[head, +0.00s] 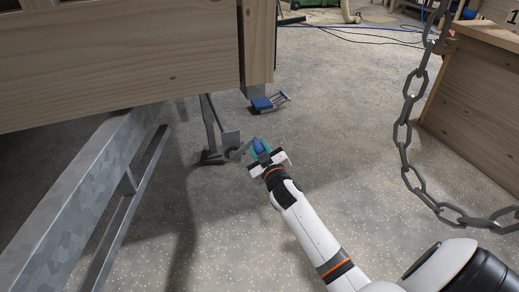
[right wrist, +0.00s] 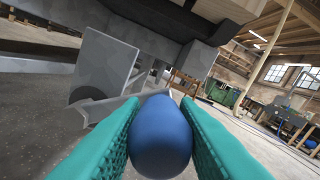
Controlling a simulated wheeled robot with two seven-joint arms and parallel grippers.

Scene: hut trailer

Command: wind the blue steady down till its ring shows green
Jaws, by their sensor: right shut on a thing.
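My right gripper (head: 262,152) is shut on a blue rounded handle (right wrist: 160,138), low beside the trailer. In the right wrist view the handle sits between the teal finger pads (right wrist: 160,145). A grey crank arm (right wrist: 112,108) runs behind the handle towards a grey plate (right wrist: 103,65). In the head view the grey steady leg (head: 211,127) slants down to a foot (head: 211,158) near the floor, left of my gripper. I cannot make out a ring or any green on it. My left gripper is not in view.
The wooden hut wall (head: 120,60) and galvanised chassis beam (head: 85,200) are on the left. A blue and grey object (head: 264,103) lies on the floor beyond my gripper. A chain (head: 407,130) hangs at the right by a wooden box (head: 480,110). The speckled floor between is clear.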

